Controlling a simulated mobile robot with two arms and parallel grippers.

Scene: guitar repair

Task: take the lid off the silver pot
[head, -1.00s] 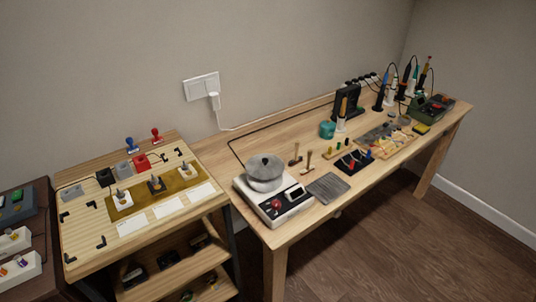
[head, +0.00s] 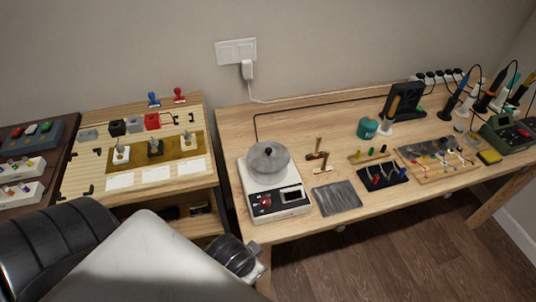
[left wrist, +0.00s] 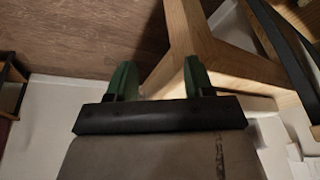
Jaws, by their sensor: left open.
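The silver pot (head: 266,168) stands on a white hot plate (head: 275,201) with a red knob, at the left end of the long workbench. Its lid (head: 267,156) is on it, with a small dark knob on top. My left arm enters at the bottom left of the head view and ends below and left of the hot plate; its fingers are not visible there. In the left wrist view my left gripper (left wrist: 160,82) has two green fingers apart, with nothing between them, facing the floor and wooden table legs. My right gripper is in neither view.
A teal jar (head: 367,128) stands farther back. A lower wooden table (head: 84,172) with stamps is at the left. Bench space behind the pot is mostly clear.

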